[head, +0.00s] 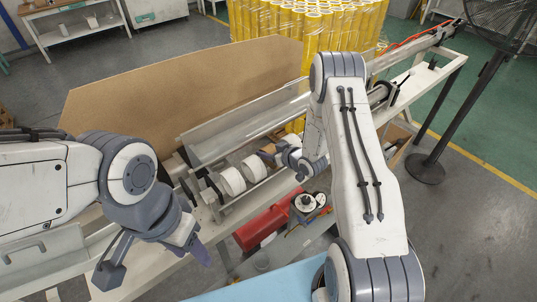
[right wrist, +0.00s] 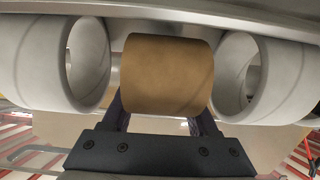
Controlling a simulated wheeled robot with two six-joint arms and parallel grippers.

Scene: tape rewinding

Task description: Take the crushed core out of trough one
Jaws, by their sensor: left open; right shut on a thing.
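In the right wrist view a brown cardboard core (right wrist: 168,75) lies between two white rolls, one on the left (right wrist: 50,62) and one on the right (right wrist: 275,65). My right gripper (right wrist: 160,122) has a finger at each end of the brown core and is shut on it. In the head view my right gripper (head: 270,157) is at the row of white rolls (head: 232,180) in the trough, and the brown core is hidden there. I cannot tell any dent in it. My left gripper (head: 196,250) is open and empty, left of the rolls and nearer to me.
A long metal trough (head: 215,147) runs diagonally past a large brown board (head: 190,85). A red cylinder (head: 265,226) and a small machine (head: 305,208) sit below the rolls. Yellow rolls (head: 300,25) stand behind. A black fan (head: 490,30) stands at the right.

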